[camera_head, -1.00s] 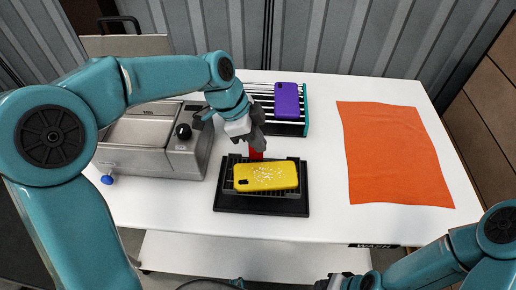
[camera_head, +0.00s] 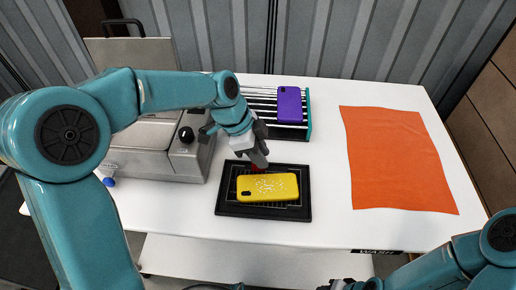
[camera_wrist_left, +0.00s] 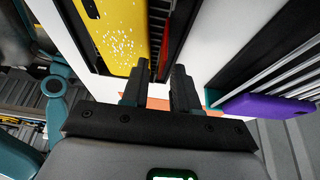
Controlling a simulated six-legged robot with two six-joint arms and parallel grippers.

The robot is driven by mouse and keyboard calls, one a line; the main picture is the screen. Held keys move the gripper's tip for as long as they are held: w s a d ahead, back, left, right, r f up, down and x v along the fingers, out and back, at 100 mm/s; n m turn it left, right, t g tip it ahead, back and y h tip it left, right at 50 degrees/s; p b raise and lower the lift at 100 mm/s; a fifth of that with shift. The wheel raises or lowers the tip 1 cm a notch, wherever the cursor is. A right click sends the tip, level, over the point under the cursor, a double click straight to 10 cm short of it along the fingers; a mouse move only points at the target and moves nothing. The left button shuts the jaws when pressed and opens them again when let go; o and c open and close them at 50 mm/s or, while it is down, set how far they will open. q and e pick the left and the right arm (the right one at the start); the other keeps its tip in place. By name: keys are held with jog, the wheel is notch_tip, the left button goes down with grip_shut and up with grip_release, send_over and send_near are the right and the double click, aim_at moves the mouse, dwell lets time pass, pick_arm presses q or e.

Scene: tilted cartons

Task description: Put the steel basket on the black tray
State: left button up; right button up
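The steel basket (camera_head: 293,207) sits low within the black tray (camera_head: 262,216) in the head view, its grid dark and partly covered. A yellow phone case (camera_head: 267,187) lies in the basket; part of it also shows in the left wrist view (camera_wrist_left: 115,35). My left gripper (camera_head: 260,164) is just behind the case, over the basket's red handle, which it mostly hides. In the left wrist view the left gripper (camera_wrist_left: 159,68) has its fingers apart, with a narrow red strip near the tips. My right gripper (camera_head: 337,285) is cut off at the bottom edge.
A steel fryer-like machine (camera_head: 150,160) stands left of the tray. Behind the tray is a rack (camera_head: 308,112) holding a purple phone case (camera_head: 290,104). An orange cloth (camera_head: 400,160) lies flat on the right. The white table (camera_head: 331,215) is clear between tray and cloth.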

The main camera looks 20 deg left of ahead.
pick_arm(q)
jog(key=v, duration=1.2)
jog(key=shift+r, duration=0.15)
